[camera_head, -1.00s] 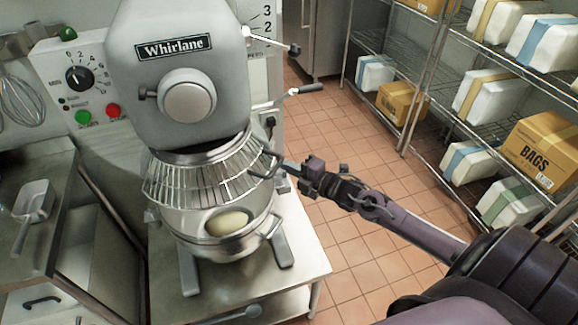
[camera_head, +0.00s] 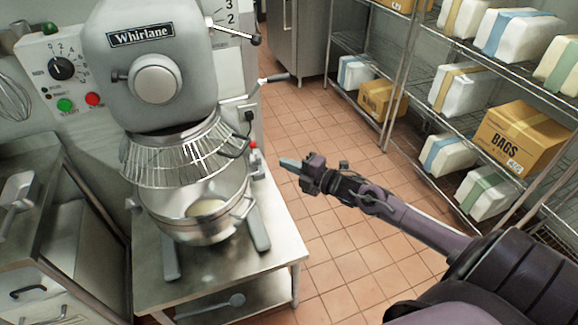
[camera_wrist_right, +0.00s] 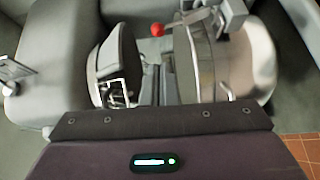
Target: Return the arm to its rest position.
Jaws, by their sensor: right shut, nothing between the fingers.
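My right gripper (camera_head: 286,163) is shut and empty. It hangs in the air to the right of the stand mixer (camera_head: 158,60), over the tiled floor, with a visible gap between its tips and the mixer bowl (camera_head: 195,222). In the right wrist view the mixer and a red knob (camera_wrist_right: 158,30) lie beyond the dark gripper housing; the fingers are not clear there. My left gripper is not in view.
The mixer stands on a steel table (camera_head: 225,268) with a scoop on its lower shelf. A wire rack (camera_head: 405,75) with boxes and wrapped packages stands at the right. Tiled floor (camera_head: 345,265) lies open between them. A lever with a black handle (camera_head: 277,78) sticks out of the mixer.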

